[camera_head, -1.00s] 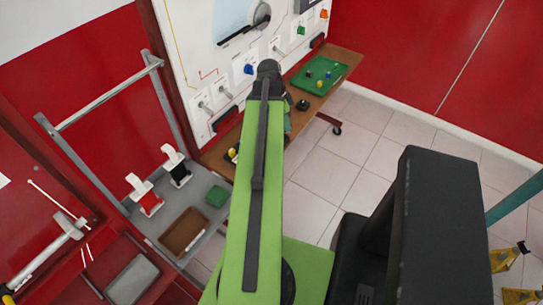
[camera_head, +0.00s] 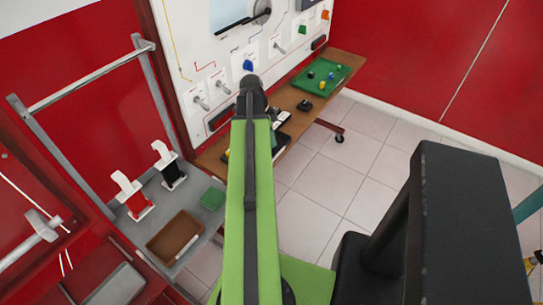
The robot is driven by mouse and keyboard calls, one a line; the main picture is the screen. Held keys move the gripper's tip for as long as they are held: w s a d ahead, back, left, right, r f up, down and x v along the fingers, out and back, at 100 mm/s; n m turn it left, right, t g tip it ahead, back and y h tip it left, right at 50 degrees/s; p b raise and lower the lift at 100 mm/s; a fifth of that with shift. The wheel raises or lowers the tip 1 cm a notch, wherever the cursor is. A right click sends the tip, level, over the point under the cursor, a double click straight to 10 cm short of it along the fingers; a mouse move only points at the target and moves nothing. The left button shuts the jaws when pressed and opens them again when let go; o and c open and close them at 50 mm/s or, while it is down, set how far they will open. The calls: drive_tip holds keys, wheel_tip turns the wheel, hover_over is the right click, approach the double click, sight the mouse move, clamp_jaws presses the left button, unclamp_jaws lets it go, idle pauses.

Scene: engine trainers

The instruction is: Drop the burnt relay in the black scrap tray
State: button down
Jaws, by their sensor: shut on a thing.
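My gripper is not in view; the green link of my own arm fills the middle of the picture and hides what lies behind it. I cannot make out the burnt relay. A dark object (camera_head: 225,157) with a bit of yellow shows at the left edge of my arm on the wooden bench. It may be part of the black scrap tray, but I cannot tell. To the right of my arm, dark and white items (camera_head: 283,117) lie on the same bench, partly covered by the arm.
The wooden bench (camera_head: 345,62) carries a green tray (camera_head: 341,72) with small coloured pieces and a small black object (camera_head: 304,105). A white panel with switches (camera_head: 200,50) stands behind.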

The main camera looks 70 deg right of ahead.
drive_tip(key=c, duration=1.1)
unclamp_jaws()
drive_tip(key=shift+r, duration=0.15)
drive_tip(key=p+v, duration=1.7)
